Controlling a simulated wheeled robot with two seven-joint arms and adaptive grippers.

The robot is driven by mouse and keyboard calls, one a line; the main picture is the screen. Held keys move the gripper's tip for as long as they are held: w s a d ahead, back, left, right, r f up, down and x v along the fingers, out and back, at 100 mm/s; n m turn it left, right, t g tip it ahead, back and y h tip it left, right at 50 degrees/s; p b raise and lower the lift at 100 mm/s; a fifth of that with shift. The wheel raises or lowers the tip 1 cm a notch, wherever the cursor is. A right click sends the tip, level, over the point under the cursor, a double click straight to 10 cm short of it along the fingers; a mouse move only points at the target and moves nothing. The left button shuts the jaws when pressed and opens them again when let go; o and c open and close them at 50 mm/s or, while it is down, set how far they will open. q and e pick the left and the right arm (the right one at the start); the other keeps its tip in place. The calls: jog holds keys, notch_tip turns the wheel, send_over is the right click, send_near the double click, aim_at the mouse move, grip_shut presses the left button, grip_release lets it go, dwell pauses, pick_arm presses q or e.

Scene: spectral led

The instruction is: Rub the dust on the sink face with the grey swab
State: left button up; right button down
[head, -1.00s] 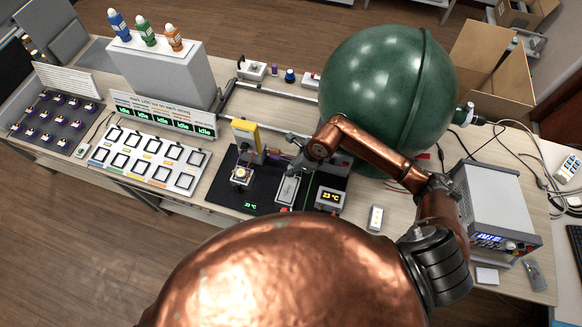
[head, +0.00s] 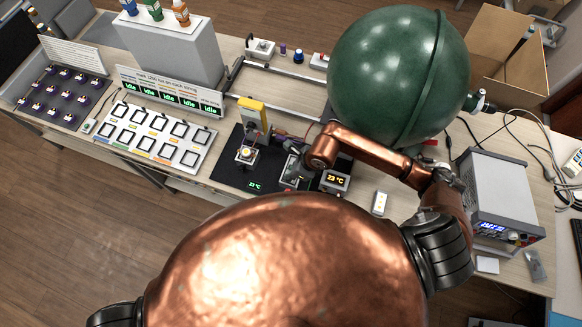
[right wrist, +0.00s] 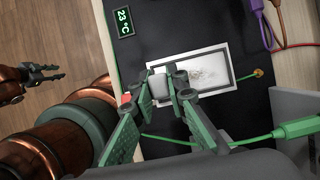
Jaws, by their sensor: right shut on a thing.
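The sink face (right wrist: 222,66) is a pale plate in a light frame, with a brownish dust patch (right wrist: 203,76) at its middle in the right wrist view. It also shows small in the head view (head: 291,172). My right gripper (right wrist: 164,92) is shut on the grey swab (right wrist: 158,84), at the plate's near-left end beside the dust. I cannot tell if the swab touches the plate. In the head view my right gripper (head: 291,149) is small beside the plate. My left gripper (right wrist: 46,83) hangs open and empty over the floor in the right wrist view.
A green sphere (head: 385,75) stands behind my right arm. Green and purple cables (right wrist: 262,22) run near the plate. A grey instrument (head: 497,195) stands at right.

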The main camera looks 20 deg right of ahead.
dwell(0.5)
jog(key=shift+w+d+f+b, duration=0.1)
jog(key=shift+w+d+b, duration=0.55)
jog(key=shift+w, duration=0.35)
jog(key=shift+w+d, duration=0.55)
jog(key=shift+w, duration=0.2)
jog(key=shift+f+b, duration=0.5)
jog(key=shift+b, duration=0.2)
jog(key=shift+w+d+f+b, duration=0.1)
jog(key=shift+w+d+b, duration=0.45)
jog(key=shift+w, duration=0.2)
jog(key=shift+w+d+f+b, duration=0.1)
jog(key=shift+w+d+b, duration=0.4)
jog(key=shift+w, duration=0.25)
jog(key=shift+w+d+r, duration=0.15)
jog(key=shift+w+d, duration=0.05)
jog(key=shift+w+d, duration=0.1)
jog(key=shift+w, duration=0.05)
